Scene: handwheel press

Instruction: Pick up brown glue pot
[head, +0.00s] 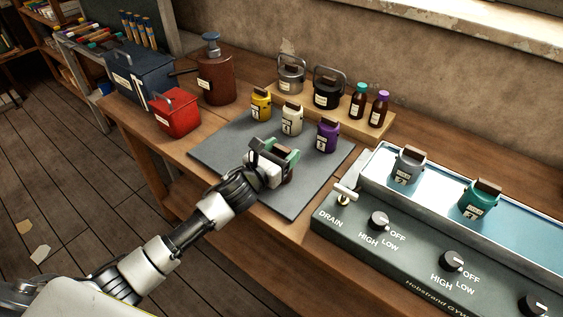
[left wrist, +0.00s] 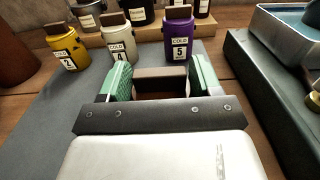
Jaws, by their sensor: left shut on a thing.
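My left gripper (head: 276,160) is over the front part of the grey mat (head: 225,150), with its green-padded fingers shut on the brown glue pot (head: 288,177). Most of the pot is hidden by the gripper in the head view. In the left wrist view, the brown top of the pot (left wrist: 166,73) shows between the two green pads of the gripper (left wrist: 161,82). I cannot tell whether the pot touches the mat. My right gripper is not in view.
Yellow (head: 261,105), white (head: 292,119) and purple (head: 327,136) pots stand behind the gripper on the mat. A bath (head: 430,225) with grey (head: 408,165) and teal (head: 479,199) pots stands at right. A red box (head: 177,112) sits at left.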

